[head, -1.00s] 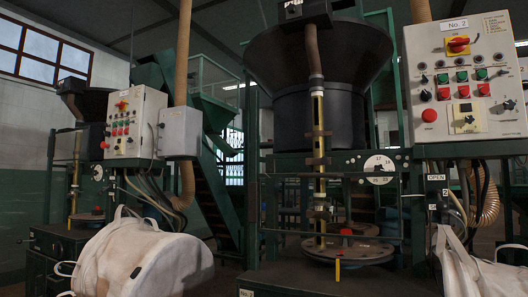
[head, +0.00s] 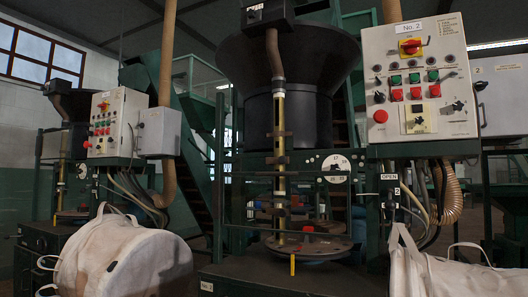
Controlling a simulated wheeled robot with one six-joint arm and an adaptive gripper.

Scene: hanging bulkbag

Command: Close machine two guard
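Machine two stands in the middle and right of the head view, with a black hopper (head: 288,115) on a green frame. Its control panel (head: 421,85), labelled "No. 2", carries a red and yellow switch and several buttons. Below the hopper are a vertical brass-coloured tube (head: 281,165) and a round metal plate (head: 308,247) with a red knob and a yellow pointer. An "OPEN" label (head: 389,177) and a "2" label show under the panel. I cannot tell which part is the guard or how it stands. My gripper is not in view.
White bulk bags (head: 125,262) and (head: 440,272) stand at the front left and front right. A second machine's control panel (head: 117,122) is at the left. Hoses and cables hang below both panels. Green stairs (head: 196,185) rise behind.

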